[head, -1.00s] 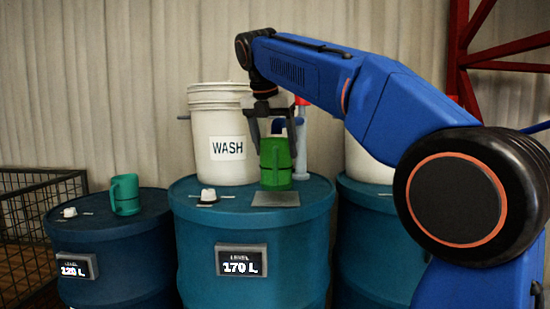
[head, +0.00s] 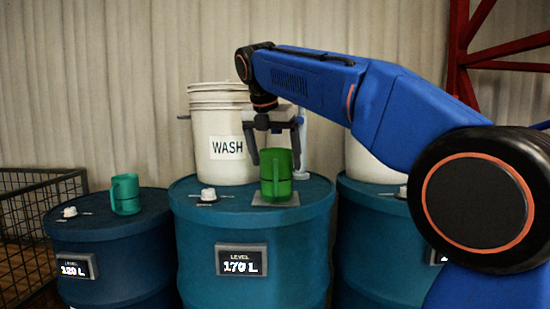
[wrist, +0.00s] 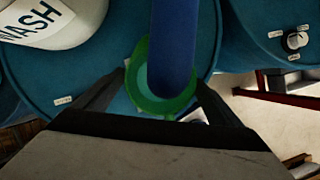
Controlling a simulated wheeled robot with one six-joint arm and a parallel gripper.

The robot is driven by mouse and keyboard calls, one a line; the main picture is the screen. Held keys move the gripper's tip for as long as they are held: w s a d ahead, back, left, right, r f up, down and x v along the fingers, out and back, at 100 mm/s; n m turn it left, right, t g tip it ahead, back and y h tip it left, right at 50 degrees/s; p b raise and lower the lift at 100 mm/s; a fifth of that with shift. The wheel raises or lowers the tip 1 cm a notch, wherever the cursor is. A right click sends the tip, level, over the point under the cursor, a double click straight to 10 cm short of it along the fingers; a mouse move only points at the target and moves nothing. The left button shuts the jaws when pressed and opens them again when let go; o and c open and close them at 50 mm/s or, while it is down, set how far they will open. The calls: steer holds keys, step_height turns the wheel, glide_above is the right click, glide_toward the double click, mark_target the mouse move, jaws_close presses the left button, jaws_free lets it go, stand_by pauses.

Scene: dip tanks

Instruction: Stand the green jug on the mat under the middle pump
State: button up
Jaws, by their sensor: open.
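The green jug (head: 268,188) stands upright on the grey mat (head: 294,199) on top of the middle drum, in the head view. Mat shows on both sides of the jug's base. My gripper (head: 275,158) is open, its fingers either side of the jug's upper part. In the wrist view the jug's green rim (wrist: 142,90) lies between the spread fingers (wrist: 162,86). A blue tube, seemingly the pump's spout (wrist: 172,40), overlaps the jug's mouth. In the head view the pale pump column (head: 304,160) is partly hidden behind my gripper.
A white WASH bucket (head: 227,165) stands close left of the jug, with a white knob (head: 208,194) before it. A teal jug (head: 125,195) stands on the left drum (head: 100,235). Another white bucket (head: 371,165) is on the right drum, partly behind my arm.

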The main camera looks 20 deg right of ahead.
steer(key=v, duration=1.2)
steer(key=shift+r, duration=0.2)
